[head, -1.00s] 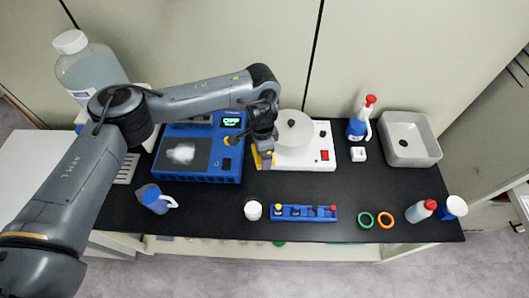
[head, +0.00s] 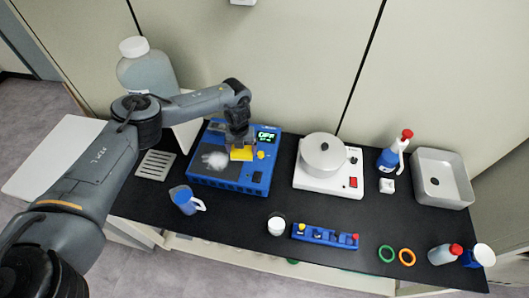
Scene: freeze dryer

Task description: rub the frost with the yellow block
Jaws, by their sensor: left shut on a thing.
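The frost (head: 215,160) is a white patch on the dark top plate of the blue freeze dryer (head: 228,188). My left gripper (head: 239,146) is above the machine's plate, just right of the frost. It is shut on the yellow block (head: 242,154), which hangs below the fingers. I cannot tell whether the block touches the plate. The machine's green display (head: 265,137) is lit, to the right of the gripper. My right gripper is not in the view.
A white hot plate with a round pot (head: 324,152) stands to the right. A blue-and-white jug (head: 186,200) is in front of the machine. A large bottle (head: 146,72) stands behind. A blue rack (head: 324,236), two rings, bottles and a grey basin (head: 440,177) are further right.

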